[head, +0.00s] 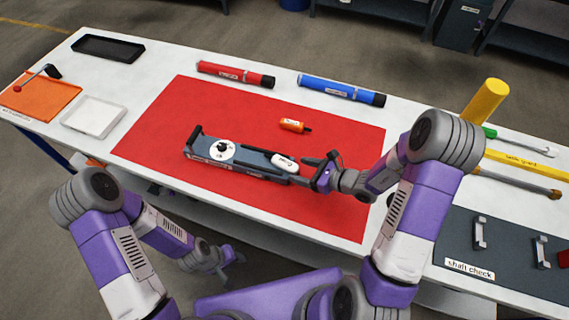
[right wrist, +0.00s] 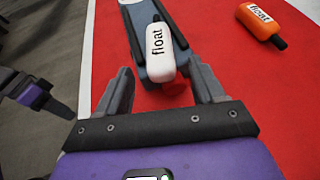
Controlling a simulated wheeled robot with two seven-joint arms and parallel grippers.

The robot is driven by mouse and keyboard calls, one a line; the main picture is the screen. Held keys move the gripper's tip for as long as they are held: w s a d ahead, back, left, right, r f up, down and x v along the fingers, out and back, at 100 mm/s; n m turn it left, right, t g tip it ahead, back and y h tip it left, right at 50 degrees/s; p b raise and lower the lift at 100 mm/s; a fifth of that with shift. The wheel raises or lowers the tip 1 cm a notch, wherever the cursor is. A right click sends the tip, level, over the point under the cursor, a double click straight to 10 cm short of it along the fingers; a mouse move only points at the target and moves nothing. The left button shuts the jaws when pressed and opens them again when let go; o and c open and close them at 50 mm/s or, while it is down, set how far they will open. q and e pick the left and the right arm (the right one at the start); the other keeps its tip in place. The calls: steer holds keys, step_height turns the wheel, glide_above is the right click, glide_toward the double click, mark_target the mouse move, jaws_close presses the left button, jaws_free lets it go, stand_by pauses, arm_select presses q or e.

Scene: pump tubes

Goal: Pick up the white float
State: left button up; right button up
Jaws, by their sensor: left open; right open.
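The white float (head: 284,162) is a small rounded piece with a black end, lying on the right end of a grey-blue fixture (head: 208,149) on the red mat. In the right wrist view the white float (right wrist: 160,52) reads "float" and lies just ahead of the jaws, roughly centred between them. My right gripper (head: 306,172) is beside the float's right end; its two fingers also show in the right wrist view (right wrist: 162,92), open with nothing between the tips. My left gripper (head: 222,262) is open and empty, low in front of the table, away from the float.
An orange float (head: 292,125) lies on the red mat (head: 330,205) behind the fixture. A red tube (head: 235,75) and a blue tube (head: 340,90) lie along the back. Trays (head: 95,115) stand at the left. A yellow cylinder (head: 484,100) stands at the right.

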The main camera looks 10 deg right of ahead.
steer(key=shift+x, duration=1)
steer(key=c, duration=1.2)
step_height(320, 180, up, 10)
steer(key=p, duration=0.2)
steer(key=shift+p, duration=0.3)
steer(key=shift+c, duration=0.2)
